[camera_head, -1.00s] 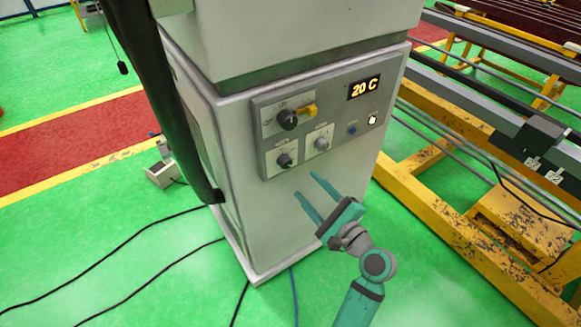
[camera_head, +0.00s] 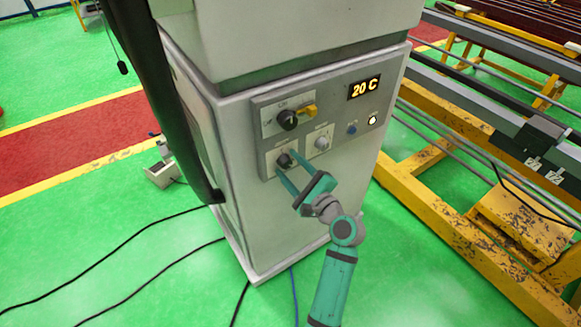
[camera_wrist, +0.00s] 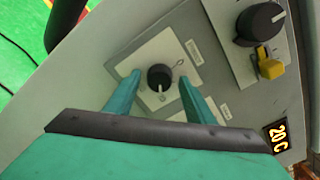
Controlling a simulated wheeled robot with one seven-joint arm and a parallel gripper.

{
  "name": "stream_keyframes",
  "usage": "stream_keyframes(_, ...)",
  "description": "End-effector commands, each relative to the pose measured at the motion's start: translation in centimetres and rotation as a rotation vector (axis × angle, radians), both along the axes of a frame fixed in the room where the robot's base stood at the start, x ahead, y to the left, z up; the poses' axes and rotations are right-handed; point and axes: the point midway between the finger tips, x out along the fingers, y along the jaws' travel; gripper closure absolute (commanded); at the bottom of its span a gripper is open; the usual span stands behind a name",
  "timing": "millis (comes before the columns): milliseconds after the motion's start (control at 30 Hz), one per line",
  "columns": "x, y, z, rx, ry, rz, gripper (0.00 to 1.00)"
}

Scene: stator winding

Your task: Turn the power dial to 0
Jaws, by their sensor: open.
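The control panel (camera_head: 335,95) is on the front of a grey cabinet. Its lower-left dial (camera_head: 283,159) is a black knob on a light plate. In the wrist view that dial (camera_wrist: 159,77) sits between my two fingers, with a visible gap on each side; its pale pointer line faces the bottom of the picture. My gripper (camera_head: 286,163) is open, its teal fingertips close to the panel at this dial; it also shows in the wrist view (camera_wrist: 160,82). The label text is too small to read, so I cannot tell which dial is the power dial.
A larger black knob (camera_head: 288,120) with a yellow tab (camera_head: 308,111) is above. Another dial (camera_head: 322,143) is to the right, near a blue button (camera_head: 351,129) and a lit white button (camera_head: 372,120). The display (camera_head: 364,88) reads 20 C. A yellow frame (camera_head: 440,215) stands right.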

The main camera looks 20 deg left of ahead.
Motion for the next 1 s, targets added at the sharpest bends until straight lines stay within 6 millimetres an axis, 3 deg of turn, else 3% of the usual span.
stream_keyframes(67,-0.01,-0.02,-0.01,0.0,0.0,0.0,0.51)
stream_keyframes(233,-0.1,0.28,0.0,0.0,0.0,0.004,0.91)
stream_keyframes(667,-0.14,0.27,0.16,-0.037,-0.052,0.006,0.92)
stream_keyframes(1000,-0.23,0.39,0.25,-0.192,-0.254,0.009,0.92)
